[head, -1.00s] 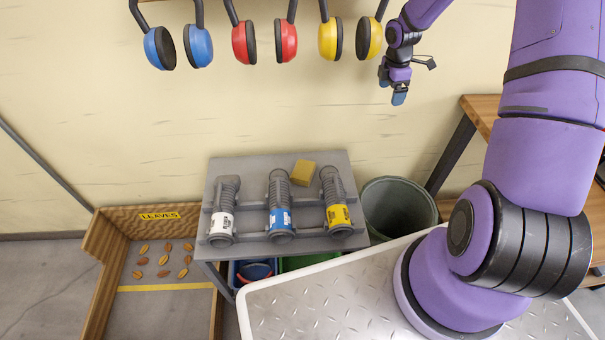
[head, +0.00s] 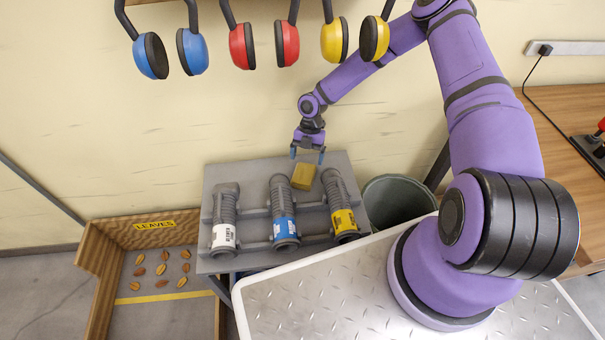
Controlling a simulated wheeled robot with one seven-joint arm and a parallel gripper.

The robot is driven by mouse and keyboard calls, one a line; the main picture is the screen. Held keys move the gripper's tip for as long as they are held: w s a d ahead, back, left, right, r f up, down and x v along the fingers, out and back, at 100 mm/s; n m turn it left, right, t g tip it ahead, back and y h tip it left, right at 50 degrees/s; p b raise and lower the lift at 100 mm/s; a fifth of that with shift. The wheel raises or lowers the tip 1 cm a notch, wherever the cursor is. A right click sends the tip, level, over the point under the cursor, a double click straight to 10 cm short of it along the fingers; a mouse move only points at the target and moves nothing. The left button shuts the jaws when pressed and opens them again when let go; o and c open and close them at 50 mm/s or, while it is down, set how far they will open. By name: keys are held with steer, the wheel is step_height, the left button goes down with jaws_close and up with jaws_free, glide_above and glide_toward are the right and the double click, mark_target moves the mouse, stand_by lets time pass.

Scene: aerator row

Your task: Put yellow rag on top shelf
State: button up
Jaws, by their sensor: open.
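A yellow block-like thing (head: 303,177), which may be the folded yellow rag, lies at the back of the grey table (head: 255,169), behind the aerator cylinders. My gripper (head: 307,156) points down just above and behind it, with its blue-tipped fingers apart and nothing between them. I cannot tell whether the fingers touch the yellow thing. No top shelf shows clearly; a brown edge (head: 146,1) is cut off at the top of the picture.
Three grey cylinders with white (head: 224,236), blue (head: 285,227) and yellow (head: 344,221) labels lie on the table. Blue, red and yellow earmuffs hang above. A bin (head: 396,201) stands right of the table, and a wooden leaves box (head: 112,238) on the left.

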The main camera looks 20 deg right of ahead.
mark_target(303, 177)
steer(key=shift+s+a+f, duration=0.1)
steer(key=shift+a+f, duration=0.3)
steer(key=shift+a, duration=0.05)
steer(key=x, duration=0.6)
steer(key=shift+s+a+f, duration=0.15)
steer(key=shift+s, duration=0.2)
steer(key=shift+f, duration=0.2)
steer(key=shift+f, duration=0.2)
steer(key=c, duration=0.8)
steer(key=shift+o, duration=0.2)
